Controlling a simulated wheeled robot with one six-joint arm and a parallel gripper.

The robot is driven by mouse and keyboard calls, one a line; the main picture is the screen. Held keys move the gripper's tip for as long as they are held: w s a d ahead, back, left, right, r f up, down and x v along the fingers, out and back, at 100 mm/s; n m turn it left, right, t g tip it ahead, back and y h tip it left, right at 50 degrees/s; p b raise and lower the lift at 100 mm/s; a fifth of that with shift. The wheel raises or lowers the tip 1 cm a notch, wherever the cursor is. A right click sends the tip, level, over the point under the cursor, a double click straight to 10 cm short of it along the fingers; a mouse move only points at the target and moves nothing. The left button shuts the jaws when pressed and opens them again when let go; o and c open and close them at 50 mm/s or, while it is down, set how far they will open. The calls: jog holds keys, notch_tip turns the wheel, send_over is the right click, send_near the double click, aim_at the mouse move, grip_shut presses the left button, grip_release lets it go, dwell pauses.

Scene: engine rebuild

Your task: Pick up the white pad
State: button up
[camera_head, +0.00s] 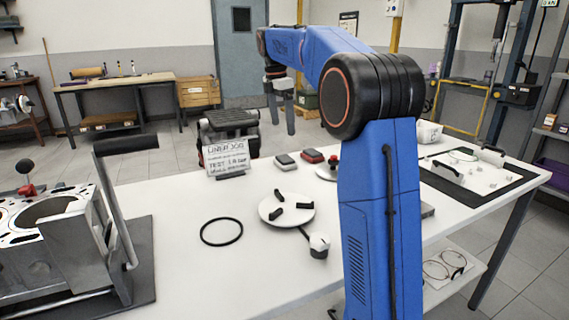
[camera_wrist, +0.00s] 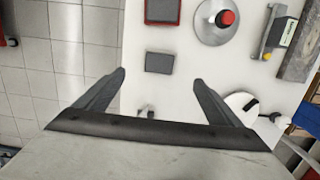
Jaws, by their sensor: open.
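Two small block-like pads lie side by side near the table's far edge. The left one (camera_head: 286,160) has a grey top; in the wrist view this grey pad (camera_wrist: 158,62) shows just beyond and between my fingertips. The right one (camera_head: 312,156) has red sides and a grey top; this red-edged pad (camera_wrist: 162,10) is at the top of the wrist view. Neither looks plainly white, so I cannot tell surely which is the white pad. My gripper (camera_head: 282,126) is open, empty, pointing down above the far edge, apart from the pads; its spread fingers show in the wrist view (camera_wrist: 160,74).
A sign card (camera_head: 227,158) stands left of the pads. A disc with a red knob (camera_wrist: 215,20) is close to them. A round white plate with black blocks (camera_head: 287,210) and a black ring (camera_head: 221,231) lie nearer. An engine block (camera_head: 60,240) fills the left.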

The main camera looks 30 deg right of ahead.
send_over(285, 158)
notch_tip(285, 158, down, 8)
jog(key=shift+s, duration=0.1)
jog(key=shift+f, duration=2.6)
jog(key=c, duration=1.1)
